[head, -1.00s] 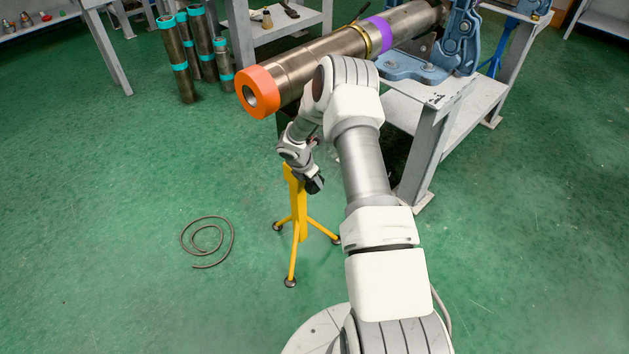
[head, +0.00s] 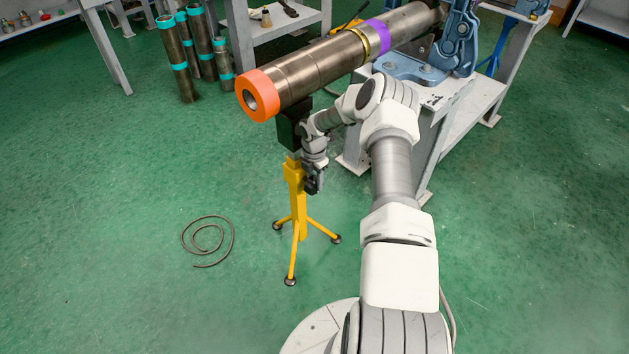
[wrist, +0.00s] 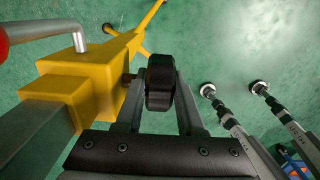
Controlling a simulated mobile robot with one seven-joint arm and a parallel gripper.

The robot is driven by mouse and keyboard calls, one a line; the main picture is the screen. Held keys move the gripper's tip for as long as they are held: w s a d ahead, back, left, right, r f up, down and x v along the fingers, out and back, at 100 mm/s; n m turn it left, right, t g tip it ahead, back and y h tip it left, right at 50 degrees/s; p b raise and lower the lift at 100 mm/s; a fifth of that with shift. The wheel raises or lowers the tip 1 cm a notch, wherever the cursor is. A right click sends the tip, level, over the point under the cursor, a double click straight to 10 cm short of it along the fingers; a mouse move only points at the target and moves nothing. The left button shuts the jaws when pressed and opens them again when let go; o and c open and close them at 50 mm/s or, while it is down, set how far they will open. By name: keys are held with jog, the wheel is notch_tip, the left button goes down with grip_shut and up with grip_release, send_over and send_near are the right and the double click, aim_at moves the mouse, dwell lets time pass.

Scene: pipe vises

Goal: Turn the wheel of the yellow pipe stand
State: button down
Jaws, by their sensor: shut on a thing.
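The yellow pipe stand (head: 296,200) stands on the green floor on splayed legs. Its dark head (head: 291,128) is under the orange-ended pipe (head: 290,82). In the wrist view the yellow body (wrist: 92,82) fills the left side. A black wheel (wrist: 160,82) sticks out from its side. My gripper (wrist: 160,95) is shut on this wheel, one finger on each side. In the head view my gripper (head: 313,184) is just right of the stand's upper post; the wheel's details are too small there.
A grey-white workbench (head: 425,140) with blue vises (head: 460,40) stands behind and right of my arm. A coiled cable (head: 207,241) lies on the floor at left. Several upright pipes (head: 180,60) stand at the back left. A bent grey rod (wrist: 82,30) rises from the yellow body.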

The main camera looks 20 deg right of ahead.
jog(key=y+b, duration=0.2)
jog(key=b, duration=0.1)
jog(key=shift+w+d+f+g, duration=0.15)
jog(key=shift+f+g, duration=0.2)
jog(key=shift+g, duration=0.05)
jog(key=shift+r+y+b, duration=0.1)
jog(key=shift+y+b, duration=0.5)
jog(key=shift+b, duration=0.15)
jog(key=shift+r+g, duration=0.15)
jog(key=shift+g, duration=0.15)
jog(key=c, duration=0.5)
grip_release()
jog(key=p+v, duration=0.1)
jog(key=v, duration=0.6)
jog(key=shift+d+r, duration=0.2)
